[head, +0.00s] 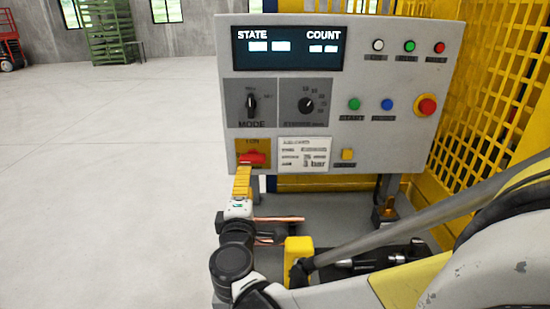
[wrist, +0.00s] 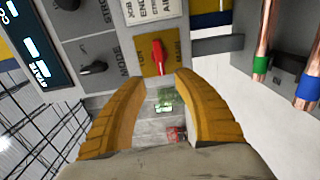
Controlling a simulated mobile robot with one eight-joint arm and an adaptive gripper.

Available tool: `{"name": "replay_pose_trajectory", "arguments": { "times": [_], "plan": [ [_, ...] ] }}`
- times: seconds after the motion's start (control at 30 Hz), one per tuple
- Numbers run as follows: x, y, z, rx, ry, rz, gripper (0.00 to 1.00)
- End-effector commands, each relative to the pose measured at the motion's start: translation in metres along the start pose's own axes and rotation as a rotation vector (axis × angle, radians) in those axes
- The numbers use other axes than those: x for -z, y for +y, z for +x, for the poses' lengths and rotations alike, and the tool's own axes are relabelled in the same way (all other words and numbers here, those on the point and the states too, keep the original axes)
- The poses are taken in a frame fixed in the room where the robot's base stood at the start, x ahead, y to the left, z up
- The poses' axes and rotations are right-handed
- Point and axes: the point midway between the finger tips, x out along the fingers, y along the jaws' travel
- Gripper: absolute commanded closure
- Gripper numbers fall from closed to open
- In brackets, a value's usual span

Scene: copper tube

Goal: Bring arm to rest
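My gripper (head: 242,178) is raised in front of the lower left of the grey control panel (head: 378,95). Its yellow fingers stand apart in the wrist view (wrist: 160,76), with nothing between them. A red switch handle (head: 252,158) on a yellow plate is just beyond the fingertips. In the wrist view the red handle (wrist: 158,58) lies ahead of the gap and looks clear of both fingers. My arm reaches in from the right of the head view, folding low below the panel.
Copper tubes (head: 280,219) lie below the panel, beside my wrist. The wrist view shows upright copper tubes with a green band (wrist: 260,65) and a blue band (wrist: 308,88). A yellow mesh guard (head: 500,90) stands right. Open floor (head: 110,170) lies left.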

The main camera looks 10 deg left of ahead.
Motion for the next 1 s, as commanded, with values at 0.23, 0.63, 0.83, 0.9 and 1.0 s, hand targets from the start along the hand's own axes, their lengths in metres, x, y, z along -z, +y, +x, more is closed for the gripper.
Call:
{"name": "replay_pose_trajectory", "arguments": {
  "times": [0.23, 0.63, 0.83, 0.9, 1.0],
  "plan": [
    [0.000, 0.000, -0.005, 0.000, 0.000, 0.000, 0.64],
    [-0.114, 0.003, -0.007, 0.140, -0.191, 0.205, 0.64],
    [-0.264, -0.016, -0.072, 0.341, -0.499, 0.597, 0.64],
    [-0.300, -0.027, -0.107, 0.400, -0.598, 0.749, 0.64],
    [-0.333, -0.044, -0.162, 0.470, -0.723, 0.974, 0.64]
  ]
}}
